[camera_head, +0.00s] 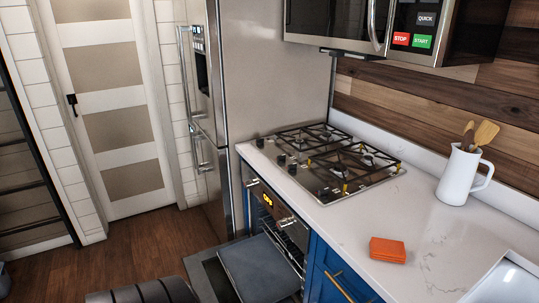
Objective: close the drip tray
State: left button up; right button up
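A flat dark grey tray (258,267) sticks out from the open oven (270,217) under the counter; I take it for the drip tray. It is pulled well forward, and its back end reaches the oven opening. The oven door (207,279) hangs folded down beneath and to the left of the tray. Wire rack edges show inside the oven beside the tray. The tray's near edge runs close to the bottom of the picture.
A gas cooktop (325,165) sits in the white counter (440,235) above the oven. An orange block (387,250) and a white jug (460,176) with wooden utensils stand on the counter. A steel fridge (265,75) stands behind. The wooden floor (120,250) at left is clear.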

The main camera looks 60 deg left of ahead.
aim_at(258, 272)
jog(key=u, duration=2.2)
